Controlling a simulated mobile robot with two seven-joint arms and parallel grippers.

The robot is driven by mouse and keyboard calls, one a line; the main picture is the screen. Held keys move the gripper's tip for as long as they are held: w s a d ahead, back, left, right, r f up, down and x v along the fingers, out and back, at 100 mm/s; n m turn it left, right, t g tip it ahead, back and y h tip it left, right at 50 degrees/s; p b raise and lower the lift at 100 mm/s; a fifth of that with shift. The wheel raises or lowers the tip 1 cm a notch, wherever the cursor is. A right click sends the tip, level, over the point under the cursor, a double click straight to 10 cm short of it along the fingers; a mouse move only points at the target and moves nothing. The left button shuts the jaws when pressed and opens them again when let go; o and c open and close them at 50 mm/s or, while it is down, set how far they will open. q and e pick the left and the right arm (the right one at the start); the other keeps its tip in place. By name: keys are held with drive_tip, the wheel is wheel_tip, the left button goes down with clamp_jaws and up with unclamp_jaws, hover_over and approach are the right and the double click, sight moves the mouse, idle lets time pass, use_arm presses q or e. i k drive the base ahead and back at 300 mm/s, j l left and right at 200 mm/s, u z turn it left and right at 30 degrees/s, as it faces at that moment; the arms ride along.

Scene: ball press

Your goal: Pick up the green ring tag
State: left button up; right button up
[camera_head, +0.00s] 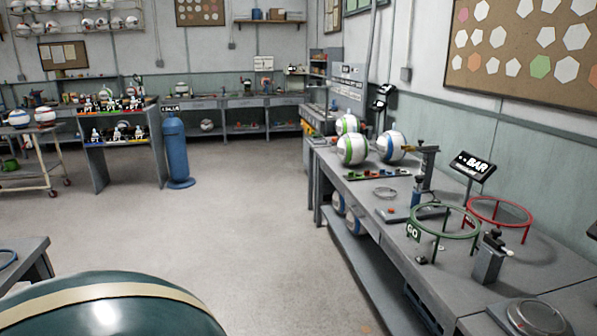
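A green ring stand (446,207) stands on the workbench at the right, its hoop raised on thin legs. A small dark green tag (413,232) with white lettering like "GO" is at the front left of this ring. I cannot tell how the tag is fixed there. A red ring stand (499,202) is just behind and to the right of the green one. Neither of my grippers shows in the head view.
The grey workbench (395,245) also holds a small post device (488,258), a "BAR" display (474,166), a round plate (535,317) and striped balls (352,149). A dark green dome (100,306) fills the bottom left. The floor left of the bench is clear.

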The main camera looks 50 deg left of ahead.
sight(352, 174)
drive_tip(key=i+j+u, duration=0.85)
drive_tip(key=i+j, duration=0.25)
drive_tip(key=i, duration=0.15)
drive_tip(key=i+j+u, duration=0.1)
drive_tip(key=i+j, duration=0.15)
drive_tip(key=i, duration=0.15)
drive_tip(key=i+j, duration=0.2)
drive_tip(key=i, duration=0.15)
drive_tip(key=i+j+u, duration=0.1)
drive_tip(key=i, duration=0.3)
drive_tip(key=j+z, duration=0.1)
drive_tip(key=z, duration=3.9)
drive_tip(key=u, duration=1.85)
